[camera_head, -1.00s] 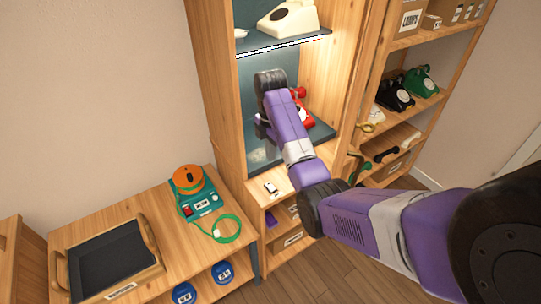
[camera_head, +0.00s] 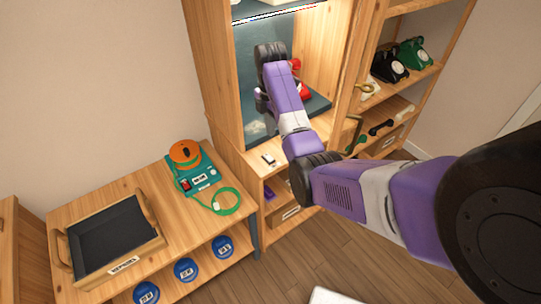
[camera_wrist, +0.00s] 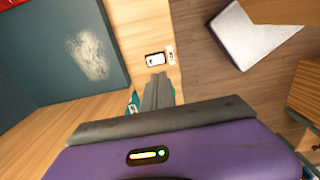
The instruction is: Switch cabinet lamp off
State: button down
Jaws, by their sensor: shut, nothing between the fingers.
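The cabinet lamp is a bright strip (camera_head: 280,14) under the upper shelf of the wooden cabinet, and it is lit. A small white switch plate (camera_head: 268,159) with a dark part lies on the cabinet's front wooden ledge. It also shows in the wrist view (camera_wrist: 155,59), beside a small white label. My gripper (camera_wrist: 157,78) is shut and empty, its fingertips just short of the switch plate in the picture. I cannot tell whether they touch it. In the head view my arm hides most of the gripper.
A red phone (camera_head: 304,90) sits inside the cabinet behind my arm. A side table holds a teal device with an orange top (camera_head: 186,153) and a dark-lined tray (camera_head: 113,243). Phones stand on the right shelf (camera_head: 440,68). A pale flat object (camera_wrist: 250,35) lies below on the floor.

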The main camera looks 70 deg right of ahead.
aim_at(271, 158)
notch_tip(271, 158, down, 12)
jog(key=shift+f+p, duration=0.15)
jog(key=shift+p, duration=0.8)
